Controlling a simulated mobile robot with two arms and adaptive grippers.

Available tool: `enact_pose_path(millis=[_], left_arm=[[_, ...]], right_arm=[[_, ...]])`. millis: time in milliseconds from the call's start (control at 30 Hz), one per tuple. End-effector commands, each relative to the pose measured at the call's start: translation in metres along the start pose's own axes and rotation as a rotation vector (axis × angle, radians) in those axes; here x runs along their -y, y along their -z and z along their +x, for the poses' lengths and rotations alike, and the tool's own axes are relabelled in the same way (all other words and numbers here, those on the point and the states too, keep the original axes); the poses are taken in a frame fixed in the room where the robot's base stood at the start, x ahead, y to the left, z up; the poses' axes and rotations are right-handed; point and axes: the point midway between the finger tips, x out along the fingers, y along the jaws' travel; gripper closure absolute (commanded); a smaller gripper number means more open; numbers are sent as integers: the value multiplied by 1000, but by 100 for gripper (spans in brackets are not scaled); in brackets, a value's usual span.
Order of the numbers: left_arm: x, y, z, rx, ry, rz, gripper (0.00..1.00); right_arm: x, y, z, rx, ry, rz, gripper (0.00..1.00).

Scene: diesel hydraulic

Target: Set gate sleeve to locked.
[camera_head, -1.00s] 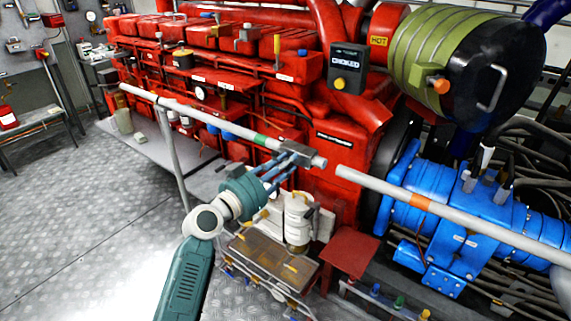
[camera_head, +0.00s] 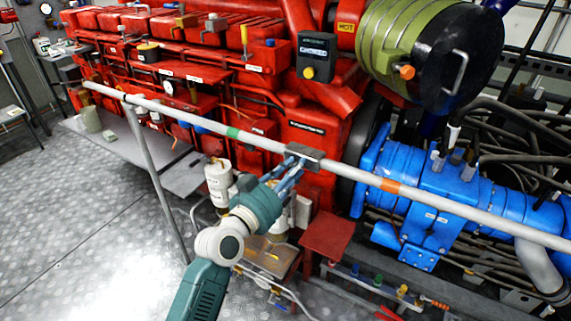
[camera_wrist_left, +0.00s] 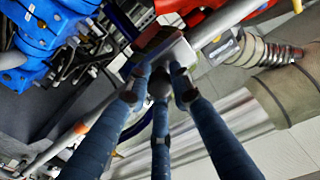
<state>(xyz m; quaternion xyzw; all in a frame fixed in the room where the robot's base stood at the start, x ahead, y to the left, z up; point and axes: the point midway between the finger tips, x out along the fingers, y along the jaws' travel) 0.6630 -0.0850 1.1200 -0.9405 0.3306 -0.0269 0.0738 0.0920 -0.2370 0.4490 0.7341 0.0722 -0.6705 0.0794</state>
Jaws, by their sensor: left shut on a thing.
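The gate sleeve (camera_head: 306,152) is a dark grey block around the pale grey rail (camera_head: 270,144). It sits between a green band (camera_head: 232,132) on the left and an orange band (camera_head: 390,186) on the right. No gap shows in the rail; the sleeve covers the stretch where the two rail lengths meet. My left gripper (camera_head: 294,167) reaches up from below, its blue fingers shut on the sleeve. In the left wrist view the fingertips (camera_wrist_left: 160,75) press against the sleeve (camera_wrist_left: 172,55). My right gripper is not in view.
The red engine (camera_head: 230,65) stands behind the rail, with blue machinery (camera_head: 430,205) on the right. A rail post (camera_head: 155,180) stands left of my arm. White canisters (camera_head: 220,182) and a red stand (camera_head: 327,237) are close to my left gripper. Floor (camera_head: 80,230) at left is open.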

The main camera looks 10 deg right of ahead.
Motion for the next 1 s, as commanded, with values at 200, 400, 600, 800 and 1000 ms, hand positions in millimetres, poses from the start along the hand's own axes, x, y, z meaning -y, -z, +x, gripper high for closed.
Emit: enact_pose_path(millis=[200, 400, 600, 800, 1000], left_arm=[[-4, -2, 0, 4, -8, -4, 65], [-2, -2, 0, 2, -5, -3, 58], [-1, -2, -4, 2, -3, -2, 58], [-2, -2, -35, 4, -5, 0, 58], [-2, -2, -79, 4, -5, 0, 58]], right_arm=[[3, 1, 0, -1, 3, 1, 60], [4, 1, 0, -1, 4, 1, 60], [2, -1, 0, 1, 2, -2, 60], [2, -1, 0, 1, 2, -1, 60], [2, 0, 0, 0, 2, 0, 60]])
